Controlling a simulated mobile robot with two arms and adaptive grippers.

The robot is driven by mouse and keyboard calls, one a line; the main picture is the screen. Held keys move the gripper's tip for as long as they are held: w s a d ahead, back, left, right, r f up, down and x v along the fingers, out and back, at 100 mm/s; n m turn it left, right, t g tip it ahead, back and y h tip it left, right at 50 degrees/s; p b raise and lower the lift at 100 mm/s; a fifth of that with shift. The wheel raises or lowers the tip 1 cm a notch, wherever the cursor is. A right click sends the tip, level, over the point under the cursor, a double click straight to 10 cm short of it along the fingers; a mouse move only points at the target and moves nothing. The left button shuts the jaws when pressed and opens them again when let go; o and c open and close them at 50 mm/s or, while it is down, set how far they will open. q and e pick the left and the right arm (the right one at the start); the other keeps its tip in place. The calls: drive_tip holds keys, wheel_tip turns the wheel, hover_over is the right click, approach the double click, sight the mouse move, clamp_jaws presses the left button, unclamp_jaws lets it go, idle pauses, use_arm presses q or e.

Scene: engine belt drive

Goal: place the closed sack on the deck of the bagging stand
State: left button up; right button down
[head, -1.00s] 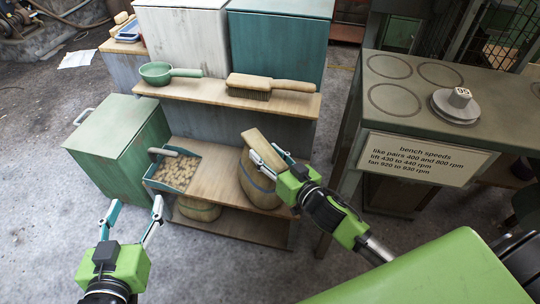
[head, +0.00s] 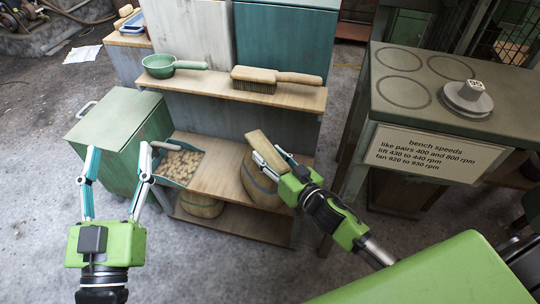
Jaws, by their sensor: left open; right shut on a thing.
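The tan closed sack (head: 260,188) with a blue band is at the front right of the deck (head: 217,178) of the wooden bagging stand. It leans a little; I cannot tell whether its base bears on the deck. My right gripper (head: 269,159) is shut on the sack's upper part, and its fingers and wrist cover part of the sack. My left gripper (head: 118,158) is open and empty, in front of the green bin, left of the stand.
A blue tray of tan lumps (head: 179,163) takes the deck's left side. Another sack (head: 201,205) is on the shelf below. A green scoop (head: 160,67) and a brush (head: 270,82) lie on the upper shelf. The green bin (head: 118,132) stands left; a grey bench (head: 425,100) stands right.

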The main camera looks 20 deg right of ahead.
drive_tip(key=shift+w+r, duration=0.1)
drive_tip(key=shift+r, duration=0.2)
drive_tip(key=c, duration=1.2)
unclamp_jaws()
drive_tip(key=shift+f, duration=0.35)
